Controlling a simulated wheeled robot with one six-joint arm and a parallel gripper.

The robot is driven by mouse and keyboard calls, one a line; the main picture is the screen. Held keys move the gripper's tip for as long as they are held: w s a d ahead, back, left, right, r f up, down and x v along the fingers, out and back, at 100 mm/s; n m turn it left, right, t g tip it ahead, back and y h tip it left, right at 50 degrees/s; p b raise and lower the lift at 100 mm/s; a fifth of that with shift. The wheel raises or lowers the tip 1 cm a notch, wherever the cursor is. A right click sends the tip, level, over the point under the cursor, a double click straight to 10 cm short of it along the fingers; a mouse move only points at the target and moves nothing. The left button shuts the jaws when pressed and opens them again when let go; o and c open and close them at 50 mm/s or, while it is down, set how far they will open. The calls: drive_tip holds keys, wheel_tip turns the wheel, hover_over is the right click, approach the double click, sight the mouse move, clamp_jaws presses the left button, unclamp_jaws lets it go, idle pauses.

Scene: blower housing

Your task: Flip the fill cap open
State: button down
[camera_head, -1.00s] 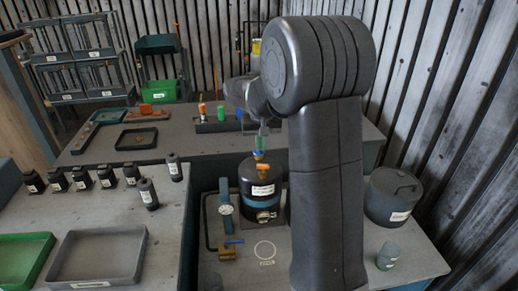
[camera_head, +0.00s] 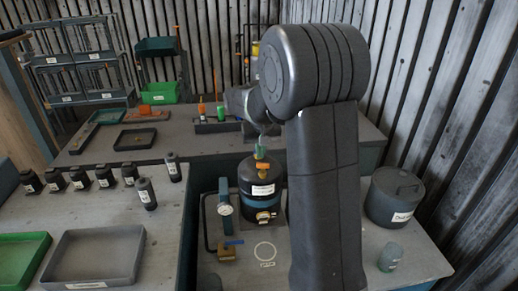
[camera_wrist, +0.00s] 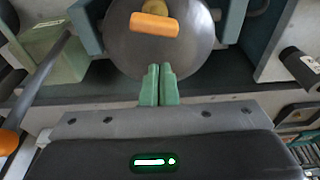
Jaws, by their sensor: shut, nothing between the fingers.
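The black tank (camera_head: 247,183) with a blue band and a white label stands on the low bench in the head view. An orange tab (camera_head: 264,168) sits on its top and seems to belong to the fill cap. In the wrist view the orange tab (camera_wrist: 155,24) lies across the dark round tank top (camera_wrist: 130,55), with a brass-coloured part partly hidden behind it. My gripper (camera_wrist: 159,70) has its green fingers together and empty, apart from the orange tab in the picture. In the head view my gripper (camera_head: 261,153) is just above the tank top; contact cannot be told.
A lidded grey pot (camera_head: 394,197) and a small grey-green container (camera_head: 390,257) are at the right. Several dark bottles line the left bench.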

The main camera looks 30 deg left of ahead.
drive_tip(key=shift+w+a, duration=0.1)
drive_tip(key=shift+w+a+r, duration=0.15)
drive_tip(key=shift+w, duration=0.05)
